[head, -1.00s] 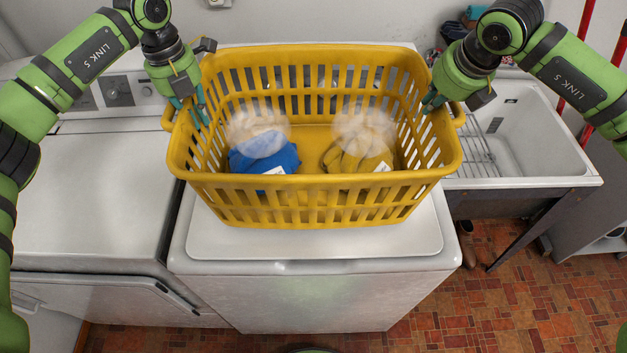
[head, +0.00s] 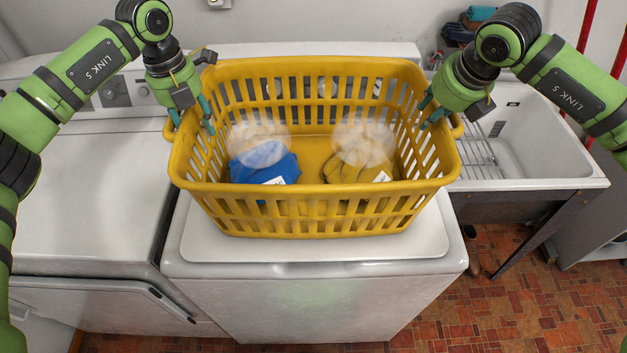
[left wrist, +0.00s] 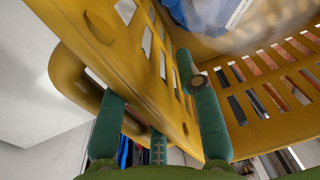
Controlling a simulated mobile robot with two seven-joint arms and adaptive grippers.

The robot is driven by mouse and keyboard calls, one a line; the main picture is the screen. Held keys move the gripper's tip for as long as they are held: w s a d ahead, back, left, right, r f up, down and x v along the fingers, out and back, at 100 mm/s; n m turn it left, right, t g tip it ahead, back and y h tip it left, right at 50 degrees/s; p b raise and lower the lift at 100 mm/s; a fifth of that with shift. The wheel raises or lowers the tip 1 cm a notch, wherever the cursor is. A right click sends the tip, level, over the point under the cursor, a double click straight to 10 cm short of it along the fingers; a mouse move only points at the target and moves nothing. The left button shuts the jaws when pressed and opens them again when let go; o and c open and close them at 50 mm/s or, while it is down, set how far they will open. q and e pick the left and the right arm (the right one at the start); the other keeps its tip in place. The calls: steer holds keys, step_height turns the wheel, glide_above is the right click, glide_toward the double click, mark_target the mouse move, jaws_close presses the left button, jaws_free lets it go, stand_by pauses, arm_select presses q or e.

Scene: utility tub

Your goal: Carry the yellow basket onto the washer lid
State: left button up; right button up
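The yellow basket (head: 315,211) is upright over the white washer lid (head: 315,252) and appears to rest on it. It holds a blue cloth item (head: 262,166) and a yellow cloth item (head: 358,172). My left gripper (head: 192,122) straddles the basket's left side wall. In the left wrist view, one finger is outside by the handle (left wrist: 75,80) and one is inside, spread apart with the wall between them. My right gripper (head: 428,112) is at the right rim near the right handle, its fingers apart. Whether its fingers touch the wall is hard to tell.
A second white machine (head: 85,200) stands on the left. A white sink (head: 535,140) with a wire rack is on the right. Dark items and a teal cloth lie behind it. The lid's front strip is bare.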

arm_select(q)
steer(key=shift+r, duration=0.1)
steer(key=shift+w+r, duration=0.1)
steer(key=shift+r, duration=0.2)
arm_select(e)
steer(key=shift+w, duration=0.1)
steer(key=shift+r, duration=0.15)
arm_select(q)
step_height(320, 180, up, 11)
steer(key=a, duration=0.1)
arm_select(e)
steer(key=v, duration=1.1)
steer(key=shift+s+r, duration=0.3)
arm_select(q)
steer(key=shift+a, duration=0.1)
